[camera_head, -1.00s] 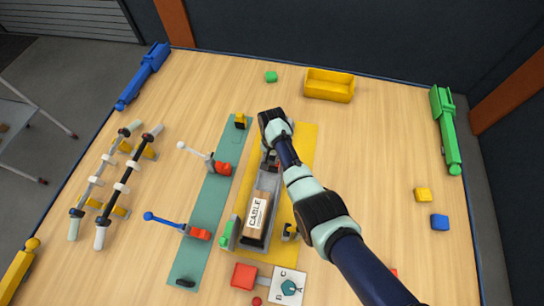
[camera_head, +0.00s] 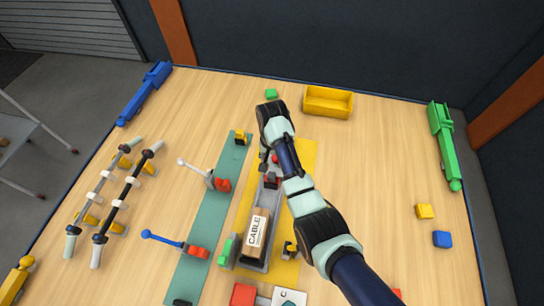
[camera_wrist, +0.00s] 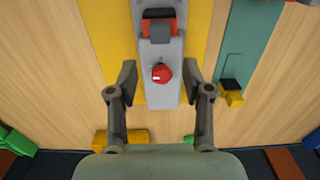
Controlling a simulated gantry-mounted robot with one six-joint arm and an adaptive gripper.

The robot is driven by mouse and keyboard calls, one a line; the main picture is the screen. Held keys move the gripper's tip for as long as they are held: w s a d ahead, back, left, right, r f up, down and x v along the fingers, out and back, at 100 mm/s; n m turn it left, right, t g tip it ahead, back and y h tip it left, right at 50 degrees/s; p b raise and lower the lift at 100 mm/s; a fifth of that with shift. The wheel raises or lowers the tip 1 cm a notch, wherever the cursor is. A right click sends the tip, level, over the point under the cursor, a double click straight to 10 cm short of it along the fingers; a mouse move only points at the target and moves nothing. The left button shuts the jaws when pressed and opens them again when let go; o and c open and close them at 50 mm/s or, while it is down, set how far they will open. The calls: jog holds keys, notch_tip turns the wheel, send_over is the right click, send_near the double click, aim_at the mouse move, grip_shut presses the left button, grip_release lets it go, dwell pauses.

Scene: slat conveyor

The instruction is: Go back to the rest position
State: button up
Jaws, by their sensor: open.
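My gripper (camera_wrist: 161,80) is open and empty. In the wrist view its two fingers stand apart on either side of a grey conveyor track (camera_wrist: 163,50), with a round red knob (camera_wrist: 161,73) between them. No contact with the knob is visible. In the head view my arm reaches in from the lower right over the far end of the track, and its links partly hide the gripper. A box labelled CABLE (camera_head: 255,231) lies on the near part of the track, apart from my gripper.
A yellow mat (camera_head: 309,155) lies under the track, with a teal mat (camera_head: 211,220) to its left. Levers (camera_head: 165,241) and rods (camera_head: 125,205) stand further left. A yellow bin (camera_head: 328,102) is at the back. The table's right half is mostly clear.

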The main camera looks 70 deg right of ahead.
notch_tip(320, 180, up, 2)
jog(key=shift+r, duration=0.2)
dwell(0.5)
